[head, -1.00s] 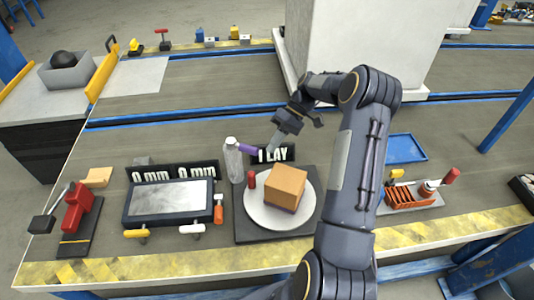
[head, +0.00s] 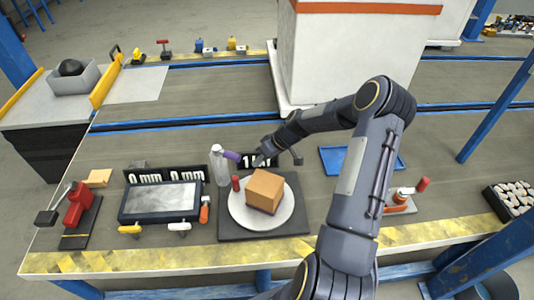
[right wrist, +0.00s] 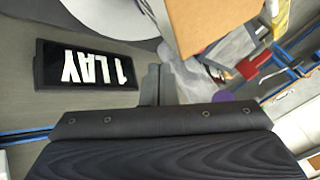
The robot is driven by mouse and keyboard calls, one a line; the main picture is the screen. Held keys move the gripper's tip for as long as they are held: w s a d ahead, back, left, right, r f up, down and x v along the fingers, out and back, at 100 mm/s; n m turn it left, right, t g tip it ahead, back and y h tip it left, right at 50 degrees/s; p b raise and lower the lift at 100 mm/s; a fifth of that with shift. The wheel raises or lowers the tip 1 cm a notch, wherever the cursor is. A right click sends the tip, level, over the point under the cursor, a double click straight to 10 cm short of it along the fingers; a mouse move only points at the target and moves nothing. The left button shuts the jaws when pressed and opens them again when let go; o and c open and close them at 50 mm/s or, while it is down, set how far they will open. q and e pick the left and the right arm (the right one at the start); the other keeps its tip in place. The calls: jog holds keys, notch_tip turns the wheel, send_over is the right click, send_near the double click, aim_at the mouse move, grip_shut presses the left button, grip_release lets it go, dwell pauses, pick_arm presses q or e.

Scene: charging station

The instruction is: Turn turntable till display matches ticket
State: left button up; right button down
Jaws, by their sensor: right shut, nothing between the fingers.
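The turntable is a white disc (head: 240,215) on a dark square base (head: 295,222). A brown box (head: 265,188) sits on the disc, and a short red peg (head: 236,184) stands at its far left edge. A black sign reading "1 LAY" (right wrist: 88,67) lies behind the turntable, upside down in the right wrist view; in the head view my arm partly covers it. A black display (head: 166,174) at left reads "0 mm 0 mm". My right gripper (head: 259,160) is shut and empty, behind the box near the sign. My left gripper is not in view.
A clear bottle (head: 218,166) and a purple item (head: 232,156) stand close left of my right gripper. A grey-topped panel (head: 160,201) lies left of the turntable. A blue tray (head: 334,160) is at right. A large white block (head: 335,60) stands behind.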

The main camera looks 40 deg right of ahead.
jog(key=shift+x, duration=1.15)
jog(key=shift+a+f, duration=0.15)
jog(key=shift+a, duration=1.9)
jog(key=shift+a+f+n, duration=0.15)
jog(key=shift+a+n, duration=0.05)
jog(key=shift+n, duration=0.1)
jog(key=shift+s+a+n+g+y+b, duration=0.1)
jog(key=shift+a+n+g+y+b, duration=0.2)
jog(key=shift+n+g+b, duration=0.25)
jog(key=shift+r, duration=0.2)
